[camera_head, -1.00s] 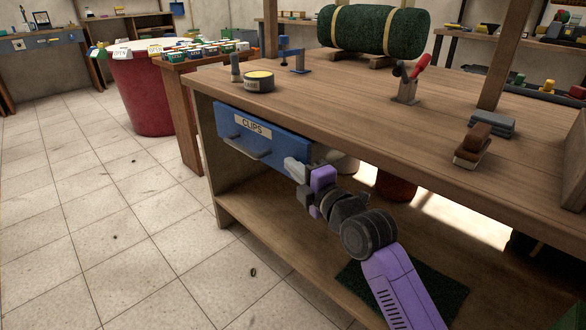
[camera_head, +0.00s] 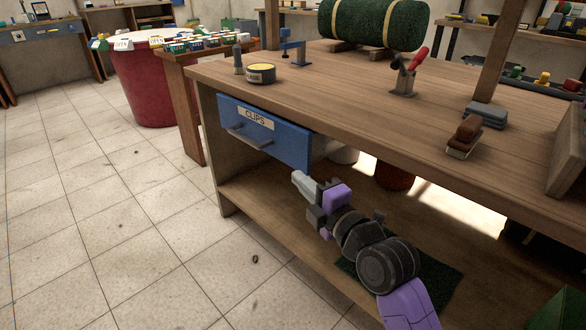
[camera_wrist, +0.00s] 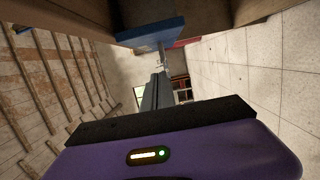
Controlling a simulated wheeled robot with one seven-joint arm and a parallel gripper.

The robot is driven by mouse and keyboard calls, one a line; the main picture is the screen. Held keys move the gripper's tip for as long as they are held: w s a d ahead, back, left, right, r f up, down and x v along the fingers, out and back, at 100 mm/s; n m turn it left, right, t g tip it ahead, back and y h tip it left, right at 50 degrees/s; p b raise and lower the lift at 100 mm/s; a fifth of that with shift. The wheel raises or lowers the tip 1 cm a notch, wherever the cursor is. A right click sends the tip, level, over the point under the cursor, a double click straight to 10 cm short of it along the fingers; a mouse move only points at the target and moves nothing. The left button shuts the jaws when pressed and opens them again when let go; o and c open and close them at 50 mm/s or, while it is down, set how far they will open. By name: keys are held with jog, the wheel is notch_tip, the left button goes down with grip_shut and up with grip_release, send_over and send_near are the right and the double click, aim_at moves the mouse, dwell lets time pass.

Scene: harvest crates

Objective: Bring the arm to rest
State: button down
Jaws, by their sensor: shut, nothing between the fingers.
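My gripper (camera_head: 301,181) is in the lower middle of the head view, at the end of my purple and dark grey arm. It is shut and empty, in front of the bench and below its top. The blue drawer (camera_head: 270,134) labelled CLIPS is up and left of the gripper, under the bench top, with a metal handle on its front. The gripper is apart from it. In the wrist view the shut fingers (camera_wrist: 156,92) point away from the camera, and the blue drawer (camera_wrist: 150,30) shows above them with its handle just beyond their tips.
The wooden bench (camera_head: 350,110) stands above and behind my arm, its lower shelf (camera_head: 275,205) below. A yellow-topped tin (camera_head: 261,73), a red-handled clamp (camera_head: 405,75) and a brush (camera_head: 464,137) sit on top. The tiled floor (camera_head: 110,210) to the left is clear.

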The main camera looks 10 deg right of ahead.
jog(key=s+d+r+m+t+h, duration=0.3)
jog(key=s+d+r+m, duration=0.15)
jog(key=m, duration=0.45)
jog(key=s+d+f+m+t+h, duration=0.1)
jog(key=s+d+f+m+h, duration=0.2)
jog(key=s+m, duration=0.4)
jog(key=s+f+m+g, duration=0.2)
jog(key=s+f, duration=0.3)
jog(key=s, duration=0.7)
jog(key=s+f+m+g, duration=0.2)
jog(key=s+f, duration=0.2)
jog(key=s, duration=0.9)
jog(key=s+f+m+g, duration=0.2)
jog(key=s+f, duration=0.3)
jog(key=s, duration=0.7)
notch_tip(320, 180, up, 33)
jog(key=p, duration=3.2)
jog(key=shift+p, duration=0.4)
